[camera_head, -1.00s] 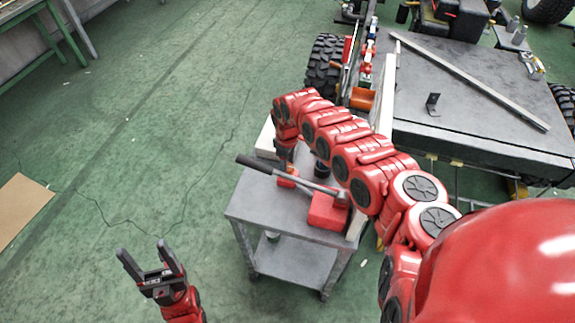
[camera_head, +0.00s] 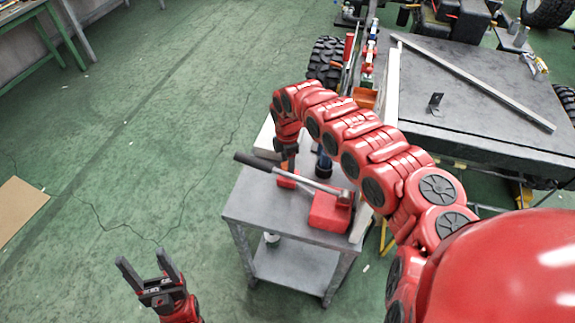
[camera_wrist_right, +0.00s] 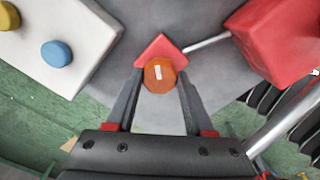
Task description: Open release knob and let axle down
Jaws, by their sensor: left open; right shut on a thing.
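The orange eight-sided release knob (camera_wrist_right: 158,74) has a small white mark on top and sits at the tip of a red base piece (camera_wrist_right: 160,48). My right gripper (camera_wrist_right: 160,82) is shut on the knob, one finger on each side. In the head view the right gripper (camera_head: 287,168) points down over the cart, and the knob is hidden there. The red pump block (camera_head: 330,211) with its long lever (camera_head: 290,174) stands on the grey cart beside it. My left gripper (camera_head: 147,268) is open and empty above the floor. The axle is not clearly visible.
A white box (camera_wrist_right: 62,38) with yellow and blue buttons is on the cart (camera_head: 265,213), close to the right gripper. The chassis, with a grey flat deck (camera_head: 470,95) and a tire (camera_head: 325,62), stands behind.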

